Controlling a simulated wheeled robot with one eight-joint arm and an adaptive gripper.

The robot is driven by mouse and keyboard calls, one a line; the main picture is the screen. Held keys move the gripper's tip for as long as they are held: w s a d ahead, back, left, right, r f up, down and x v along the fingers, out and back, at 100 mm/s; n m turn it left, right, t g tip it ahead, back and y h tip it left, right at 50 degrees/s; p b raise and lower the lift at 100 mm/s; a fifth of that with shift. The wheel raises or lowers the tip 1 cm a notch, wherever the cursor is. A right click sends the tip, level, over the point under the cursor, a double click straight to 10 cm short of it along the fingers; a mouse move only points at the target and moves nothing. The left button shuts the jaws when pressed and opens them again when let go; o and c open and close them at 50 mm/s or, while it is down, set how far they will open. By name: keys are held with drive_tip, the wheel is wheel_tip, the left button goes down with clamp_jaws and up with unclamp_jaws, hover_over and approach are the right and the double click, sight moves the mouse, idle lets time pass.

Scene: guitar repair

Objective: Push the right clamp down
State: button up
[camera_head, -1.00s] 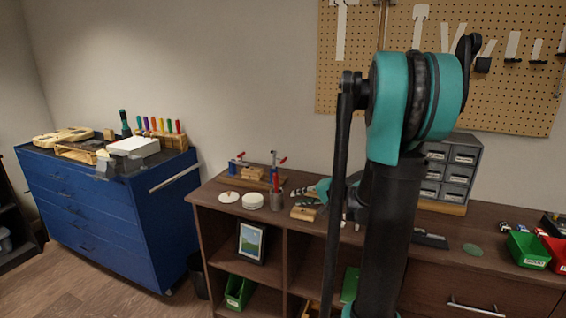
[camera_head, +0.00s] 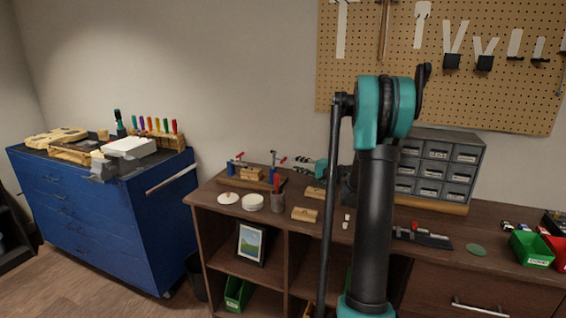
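A wooden clamp fixture (camera_head: 252,174) stands at the back left of the brown workbench. Its left clamp (camera_head: 236,164) has a blue body and a red handle. The right clamp (camera_head: 274,172) also shows blue and red parts, with a thin upright part rising above the fixture. My gripper (camera_head: 298,163) is small in view, just right of the right clamp and at about its height. Whether it touches the clamp is unclear. Its fingers are too small and overlapped to show whether they are open or shut.
A cup with red-handled tools (camera_head: 277,202), white round lids (camera_head: 252,203) and a wooden block (camera_head: 305,214) sit before the fixture. A grey drawer cabinet (camera_head: 438,168) stands right of my arm. A blue tool chest (camera_head: 90,215) is at left.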

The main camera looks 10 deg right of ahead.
sight(284, 161)
drive_tip(key=x, duration=0.9)
drive_tip(key=shift+a, duration=0.1)
clamp_jaws()
